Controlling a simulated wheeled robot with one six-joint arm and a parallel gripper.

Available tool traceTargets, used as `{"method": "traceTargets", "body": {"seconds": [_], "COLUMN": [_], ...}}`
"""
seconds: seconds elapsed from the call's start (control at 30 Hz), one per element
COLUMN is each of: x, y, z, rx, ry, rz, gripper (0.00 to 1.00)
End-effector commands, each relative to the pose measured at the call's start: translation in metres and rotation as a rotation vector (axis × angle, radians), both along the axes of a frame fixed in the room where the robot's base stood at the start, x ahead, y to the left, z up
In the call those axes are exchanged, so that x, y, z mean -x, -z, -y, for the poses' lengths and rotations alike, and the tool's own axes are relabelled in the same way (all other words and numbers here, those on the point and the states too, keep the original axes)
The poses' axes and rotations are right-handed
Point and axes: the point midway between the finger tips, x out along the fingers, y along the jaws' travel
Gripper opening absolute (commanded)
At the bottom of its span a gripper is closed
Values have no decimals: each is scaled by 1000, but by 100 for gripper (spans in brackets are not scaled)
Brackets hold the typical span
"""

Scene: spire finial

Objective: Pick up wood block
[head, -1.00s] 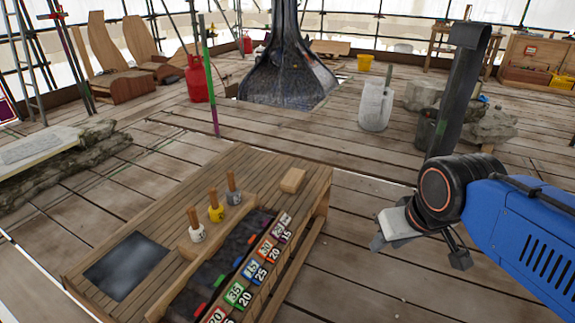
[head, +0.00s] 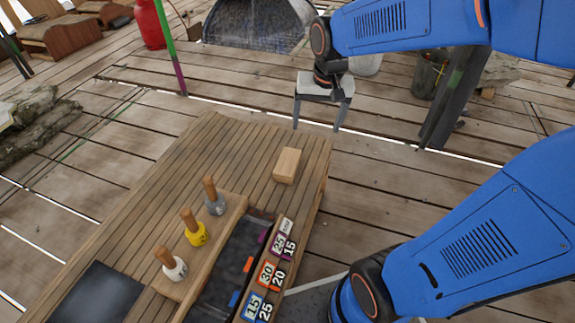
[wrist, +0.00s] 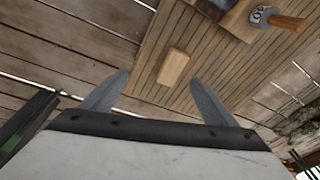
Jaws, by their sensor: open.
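The wood block (head: 287,165) is a small pale rectangular piece lying on the slatted wooden bench (head: 190,160), near its far right corner. It also shows in the wrist view (wrist: 173,67), ahead of and between the two fingers. My gripper (head: 317,128) is open and empty in the head view. It hangs above and beyond the bench's far right corner, apart from the block. In the wrist view my gripper (wrist: 158,90) has its two grey fingers spread wide. Nothing hides the block.
Three wooden-handled stamps, grey (head: 214,197), yellow (head: 194,228) and white (head: 171,264), stand in a holder left of the block. A dark tray (head: 235,262) and numbered labels (head: 267,273) lie nearer. A dark post (head: 452,100) rises right of the bench. Bench space around the block is clear.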

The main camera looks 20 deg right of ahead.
Motion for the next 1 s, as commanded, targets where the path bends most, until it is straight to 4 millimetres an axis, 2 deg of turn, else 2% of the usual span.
{"method": "traceTargets", "body": {"seconds": [0.03,0.2,0.5,0.73,0.87,1.0], "x": [-14,-55,-119,-143,-147,-146], "y": [9,34,90,118,127,146], "z": [-3,-14,-34,-44,-45,-45], "rx": [-2,-11,-14,-11,-10,-10], "ry": [17,86,201,252,261,262], "rz": [-20,-72,-153,-185,-190,-193], "gripper": [80,80,80,80,80,80]}}
